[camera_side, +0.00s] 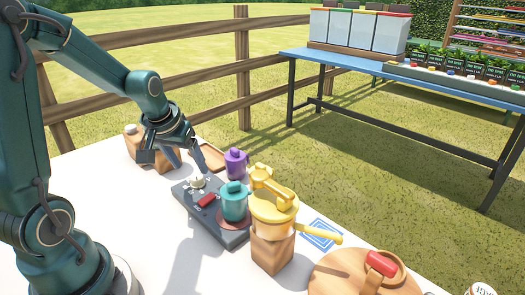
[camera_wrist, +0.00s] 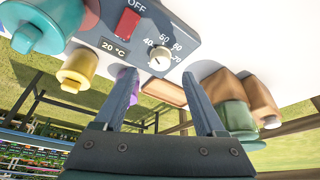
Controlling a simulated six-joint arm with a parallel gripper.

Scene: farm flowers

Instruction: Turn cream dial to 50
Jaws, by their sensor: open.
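The cream dial (camera_side: 197,181) sits on a dark grey hot-plate unit (camera_side: 230,238) on the white table. In the wrist view the cream dial (camera_wrist: 159,61) has the numbers 40, 50, 60 and 70 around it; where its pointer sits is too small to tell. A label beside it reads 20 °C. A red switch (camera_wrist: 127,22) is next to the word OFF. My gripper (camera_side: 186,157) is open and empty above the dial, pointing down. In the wrist view its fingers (camera_wrist: 157,76) stand apart with the dial just beyond the gap between the tips.
A teal pot (camera_side: 233,202) stands on the unit's plate. A purple pot (camera_side: 236,162) and a yellow pot (camera_side: 274,208) stand close by. A wooden tray (camera_side: 210,156) lies behind the unit. Wooden blocks (camera_side: 165,152) stand behind my gripper.

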